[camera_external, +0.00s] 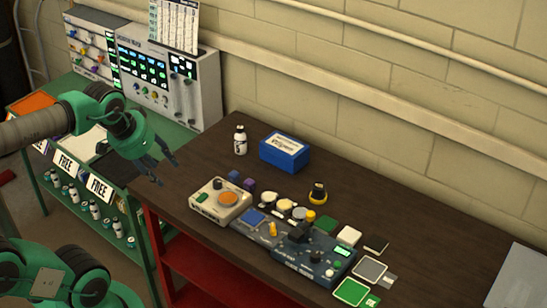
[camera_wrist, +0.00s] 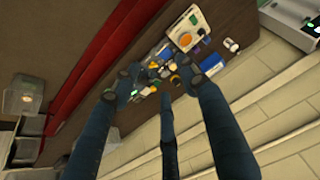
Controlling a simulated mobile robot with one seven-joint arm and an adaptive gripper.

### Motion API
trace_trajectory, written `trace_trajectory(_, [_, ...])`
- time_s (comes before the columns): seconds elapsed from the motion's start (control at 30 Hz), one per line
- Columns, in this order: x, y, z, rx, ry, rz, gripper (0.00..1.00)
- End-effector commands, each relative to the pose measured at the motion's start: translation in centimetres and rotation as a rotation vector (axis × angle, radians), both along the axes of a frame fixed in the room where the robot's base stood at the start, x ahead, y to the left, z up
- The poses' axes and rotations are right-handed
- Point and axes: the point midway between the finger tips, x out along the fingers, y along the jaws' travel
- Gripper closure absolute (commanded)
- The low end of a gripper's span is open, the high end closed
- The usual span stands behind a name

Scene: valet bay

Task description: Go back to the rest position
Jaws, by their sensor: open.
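My gripper (camera_external: 163,164) is at the left of the external view, raised near the left end of the dark wooden table (camera_external: 190,165). Its fingers are spread and hold nothing. In the wrist view my gripper (camera_wrist: 160,85) shows three dark fingers apart, with the table and its small items seen far beyond them. No rest position is marked in either view.
On the table stand a white bottle (camera_external: 240,140), a blue box (camera_external: 285,152), a beige device with an orange dial (camera_external: 220,202), a dark blue device (camera_external: 313,255) and several small blocks. A green bench (camera_external: 190,130) with control panels (camera_external: 165,80) is at the left. A wall runs behind.

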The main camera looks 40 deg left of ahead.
Motion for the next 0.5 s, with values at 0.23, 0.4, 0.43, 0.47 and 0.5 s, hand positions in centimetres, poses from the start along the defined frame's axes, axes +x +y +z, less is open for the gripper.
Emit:
trace_trajectory(0.23, [-2.3,-0.4,-0.6,-0.017,-0.03,0.021,0.56])
trace_trajectory(0.4, [-2.4,-0.5,-0.6,-0.019,-0.031,0.024,0.56])
trace_trajectory(0.43, [-2.4,-0.4,-0.6,-0.019,-0.031,0.024,0.56])
trace_trajectory(0.47, [-2.4,-0.4,-0.6,-0.019,-0.031,0.024,0.56])
trace_trajectory(0.5, [-2.4,-0.4,-0.6,-0.019,-0.03,0.024,0.56])
